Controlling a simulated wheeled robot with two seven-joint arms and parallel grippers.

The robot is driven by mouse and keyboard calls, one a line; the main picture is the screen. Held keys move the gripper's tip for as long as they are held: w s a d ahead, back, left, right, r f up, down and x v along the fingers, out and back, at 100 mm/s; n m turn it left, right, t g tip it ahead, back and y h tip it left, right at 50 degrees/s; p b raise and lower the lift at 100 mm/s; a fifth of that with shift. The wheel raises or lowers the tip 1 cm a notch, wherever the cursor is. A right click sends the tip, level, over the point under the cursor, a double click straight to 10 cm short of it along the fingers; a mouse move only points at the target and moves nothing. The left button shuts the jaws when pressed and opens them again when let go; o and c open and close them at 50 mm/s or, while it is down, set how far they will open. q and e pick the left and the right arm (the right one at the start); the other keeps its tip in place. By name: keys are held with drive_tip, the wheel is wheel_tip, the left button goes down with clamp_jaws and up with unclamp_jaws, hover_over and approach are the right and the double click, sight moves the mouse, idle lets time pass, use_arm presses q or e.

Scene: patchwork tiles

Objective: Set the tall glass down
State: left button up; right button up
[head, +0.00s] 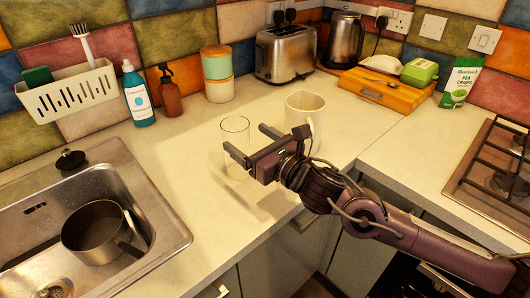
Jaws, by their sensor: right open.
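The tall glass (235,130) is clear and stands upright on the pale worktop (200,180), left of the white mug. My right gripper (246,140) comes in from the right, with its two fingers pointing left and spread apart. Its nearer finger overlaps the lower part of the glass in this view. The farther finger lies to the right of the glass. I cannot tell whether either finger touches it. My left gripper is not in view.
A white mug (305,108) stands close behind my right gripper. A sink (150,205) with a dark pot (92,228) is at the left. Bottles, canisters (217,68), a toaster (285,52) and a kettle line the wall. The hob (495,170) is at the right.

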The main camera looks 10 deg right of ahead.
drive_tip(key=b+v, duration=0.1)
drive_tip(key=v, duration=0.4)
idle(0.4)
